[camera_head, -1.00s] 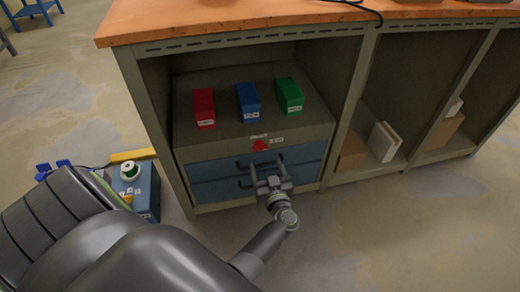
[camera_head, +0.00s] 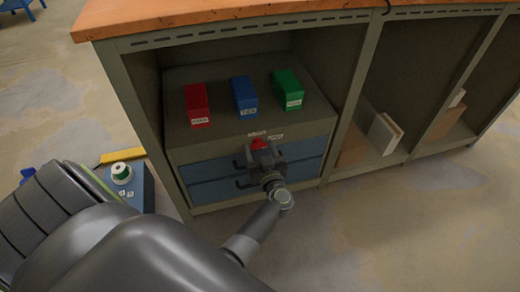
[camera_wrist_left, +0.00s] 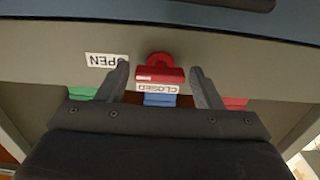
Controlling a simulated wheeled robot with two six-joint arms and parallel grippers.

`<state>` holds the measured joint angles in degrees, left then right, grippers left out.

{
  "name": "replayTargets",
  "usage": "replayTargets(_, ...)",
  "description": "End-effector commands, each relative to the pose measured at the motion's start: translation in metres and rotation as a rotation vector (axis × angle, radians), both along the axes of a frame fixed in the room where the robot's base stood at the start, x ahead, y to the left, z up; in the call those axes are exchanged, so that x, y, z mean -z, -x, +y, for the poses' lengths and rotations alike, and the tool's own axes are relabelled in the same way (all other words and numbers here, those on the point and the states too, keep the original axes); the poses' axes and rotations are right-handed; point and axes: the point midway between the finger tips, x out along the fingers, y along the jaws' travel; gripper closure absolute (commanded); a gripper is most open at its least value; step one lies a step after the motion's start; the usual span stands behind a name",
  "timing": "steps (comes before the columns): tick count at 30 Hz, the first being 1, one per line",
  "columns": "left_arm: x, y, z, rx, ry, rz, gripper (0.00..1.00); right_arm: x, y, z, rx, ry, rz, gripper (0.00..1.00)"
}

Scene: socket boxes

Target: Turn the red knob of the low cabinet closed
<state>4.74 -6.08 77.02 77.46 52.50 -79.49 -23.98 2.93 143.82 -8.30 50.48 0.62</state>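The red knob (camera_head: 258,143) sits on the front of the low cabinet (camera_head: 205,147), above its blue drawers. In the left wrist view, which looks upside down, the knob (camera_wrist_left: 160,72) shows a round base and a bar lying across the picture. A "CLOSED" label (camera_wrist_left: 157,88) is just below it and an "OPEN" label (camera_wrist_left: 105,60) is to its left. My left gripper (camera_head: 262,157) is at the knob and partly covers it. In the left wrist view its open fingers (camera_wrist_left: 162,84) stand on either side of the knob, with small gaps. My right gripper is not in view.
Red (camera_head: 197,105), blue (camera_head: 243,96) and green (camera_head: 287,89) boxes stand on the cabinet top, under an orange-topped workbench (camera_head: 230,14). Dark drawer handles (camera_head: 245,183) stick out below the gripper. A blue box with a white-green top (camera_head: 137,185) stands at left.

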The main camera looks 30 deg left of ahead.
Motion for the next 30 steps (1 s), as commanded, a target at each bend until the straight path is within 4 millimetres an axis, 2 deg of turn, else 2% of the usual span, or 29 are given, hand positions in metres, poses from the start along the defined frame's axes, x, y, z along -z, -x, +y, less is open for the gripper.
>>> replayTargets(1, 0.000, 0.000, 0.000, 0.000, 0.000, 0.000, 0.47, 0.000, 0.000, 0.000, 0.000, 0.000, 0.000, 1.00)
replayTargets(8, 0.000, 0.000, 0.000, 0.000, 0.000, 0.000, 0.76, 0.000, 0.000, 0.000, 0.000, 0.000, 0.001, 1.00)
replayTargets(20, -0.001, 0.000, 0.000, -0.001, 0.053, -0.061, 0.76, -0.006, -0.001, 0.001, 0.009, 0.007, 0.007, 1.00)
replayTargets(28, -0.002, 0.000, 0.000, -0.001, 0.186, -0.218, 0.76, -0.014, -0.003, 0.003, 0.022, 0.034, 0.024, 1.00)
replayTargets(29, -0.002, 0.000, 0.000, 0.000, 0.205, -0.239, 0.76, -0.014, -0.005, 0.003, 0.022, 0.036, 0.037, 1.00)
replayTargets(30, -0.001, 0.000, 0.000, 0.000, 0.230, -0.268, 0.76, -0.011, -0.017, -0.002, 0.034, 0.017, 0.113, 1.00)
